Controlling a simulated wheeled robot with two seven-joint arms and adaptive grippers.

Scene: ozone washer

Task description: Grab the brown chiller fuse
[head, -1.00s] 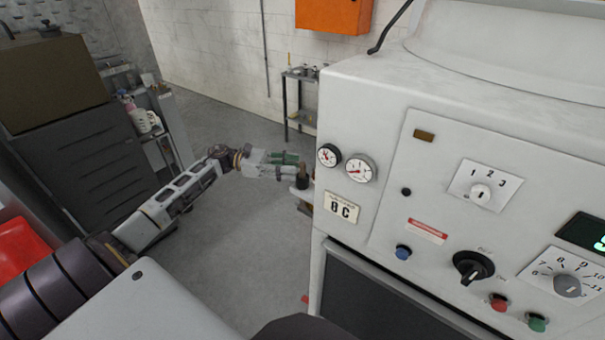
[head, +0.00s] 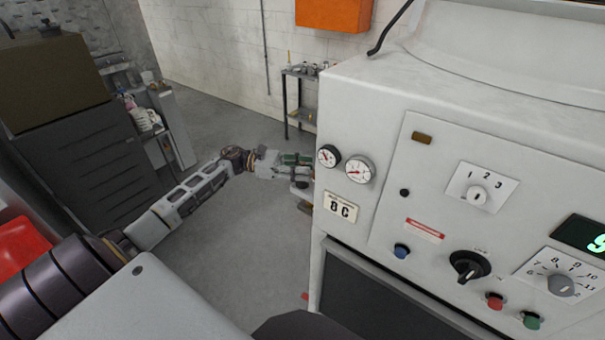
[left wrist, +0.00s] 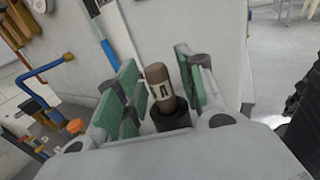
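The brown chiller fuse (left wrist: 159,84) shows in the left wrist view as a brown cylinder with a pale label, standing in a dark round holder (left wrist: 172,117) on the side of the white machine. My left gripper (left wrist: 158,88) is open, with its green-padded fingers on either side of the fuse and gaps visible between pads and fuse. In the head view my left gripper (head: 296,160) is at the left side of the machine, near the gauges, and the fuse is hidden there. My right gripper is in neither view.
The white washer machine (head: 360,110) fills the right, with gauges, knobs and buttons on its front. A dark cabinet (head: 90,150) stands at the left. A small shelf (head: 298,95) stands by the back wall. The floor between is clear.

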